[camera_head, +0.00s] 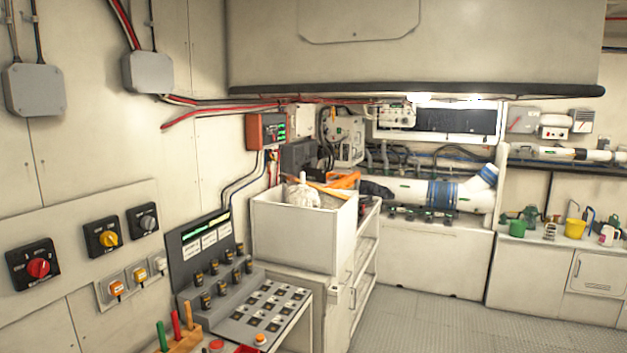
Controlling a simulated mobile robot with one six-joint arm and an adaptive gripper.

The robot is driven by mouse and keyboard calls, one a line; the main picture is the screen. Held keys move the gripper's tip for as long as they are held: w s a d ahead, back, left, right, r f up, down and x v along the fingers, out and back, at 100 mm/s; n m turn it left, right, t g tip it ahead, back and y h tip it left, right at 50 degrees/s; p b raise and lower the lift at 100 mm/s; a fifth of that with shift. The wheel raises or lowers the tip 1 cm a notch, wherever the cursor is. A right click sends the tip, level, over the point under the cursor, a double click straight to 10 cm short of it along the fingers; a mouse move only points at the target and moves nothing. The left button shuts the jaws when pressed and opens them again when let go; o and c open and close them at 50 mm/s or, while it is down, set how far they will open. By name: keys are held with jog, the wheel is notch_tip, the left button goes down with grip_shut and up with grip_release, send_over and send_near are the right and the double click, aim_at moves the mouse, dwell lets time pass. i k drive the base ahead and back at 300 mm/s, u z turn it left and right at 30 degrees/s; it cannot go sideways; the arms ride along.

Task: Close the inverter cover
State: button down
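No part of my arm or gripper shows in this view. I cannot tell for sure which unit is the inverter or whether a cover stands open. An orange-red box with a lit display (266,131) is on the left wall near the corner. A pale equipment box with its inner parts showing (345,141) is at the back, partly hidden by things in front. A white panel unit with knobs (397,115) hangs to its right, below the overhead locker.
A white open bin (300,236) with cloth and orange items stands on a cabinet in the corner. A sloped control console (240,295) juts out at front left. A white counter (560,245) with cups and a yellow bucket (574,228) is at right. The grey floor (440,325) is clear.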

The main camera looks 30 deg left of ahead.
aim_at(314, 174)
jog(key=u, duration=0.4)
jog(key=i, duration=0.8)
jog(key=u, duration=0.75)
jog(key=i, duration=1.75)
jog(key=z, duration=0.35)
jog(key=i, duration=1)
jog(key=z, duration=0.4)
